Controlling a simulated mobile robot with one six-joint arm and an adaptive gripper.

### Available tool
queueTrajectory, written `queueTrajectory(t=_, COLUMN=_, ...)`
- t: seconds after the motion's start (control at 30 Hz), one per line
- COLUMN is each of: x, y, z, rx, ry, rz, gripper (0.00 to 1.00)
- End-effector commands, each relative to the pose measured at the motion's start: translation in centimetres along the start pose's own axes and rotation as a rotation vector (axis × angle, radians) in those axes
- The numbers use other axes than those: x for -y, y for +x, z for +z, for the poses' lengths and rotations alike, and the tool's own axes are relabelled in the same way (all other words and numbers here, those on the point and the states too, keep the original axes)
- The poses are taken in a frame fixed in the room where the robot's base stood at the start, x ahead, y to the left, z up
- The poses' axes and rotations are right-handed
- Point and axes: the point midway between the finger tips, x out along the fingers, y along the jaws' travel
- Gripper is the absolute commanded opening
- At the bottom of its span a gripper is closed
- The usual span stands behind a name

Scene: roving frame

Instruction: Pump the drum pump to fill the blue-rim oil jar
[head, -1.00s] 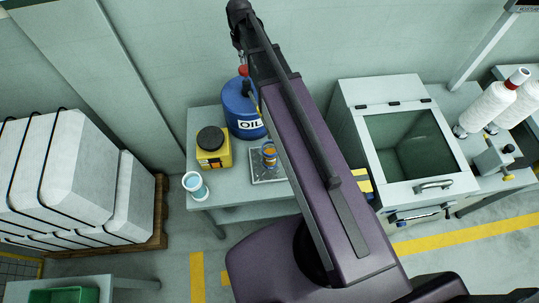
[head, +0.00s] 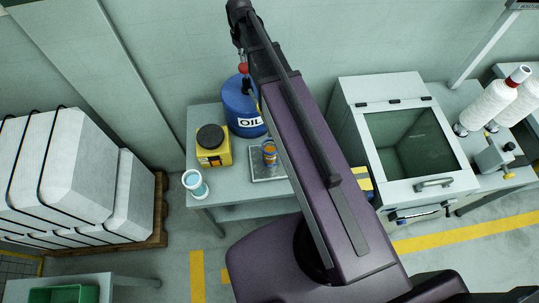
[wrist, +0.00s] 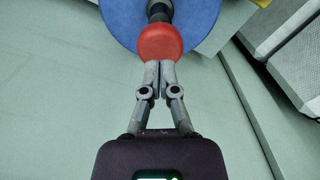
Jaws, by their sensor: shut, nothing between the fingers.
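The blue drum (head: 240,112) marked OIL stands at the back of the grey bench. A red knob (head: 243,68), apparently the pump's, shows above the drum, partly hidden by my arm. A small jar (head: 269,153) with a blue rim and orange-yellow colouring stands on a metal tray (head: 268,180) in front of the drum. Its fill level is too small to tell. In the wrist view, my gripper (wrist: 158,66) is shut and empty, its fingertips at the near edge of the red knob (wrist: 160,42). I cannot tell whether they touch. The pump spout is mostly hidden.
A yellow can (head: 214,158) with a black lid and a white-and-blue cup (head: 195,184) stand left of the tray. A grey cabinet (head: 359,120) with a window is to the right. Wrapped white blocks (head: 65,165) on a pallet stand at the left.

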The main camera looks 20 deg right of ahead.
Motion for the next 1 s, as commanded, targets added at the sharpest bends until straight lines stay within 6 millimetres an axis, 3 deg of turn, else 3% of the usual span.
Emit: queueTrajectory(t=1.0, x=0.0, y=4.5, z=0.0, rx=0.0, ry=0.0, rz=0.0, gripper=0.0)
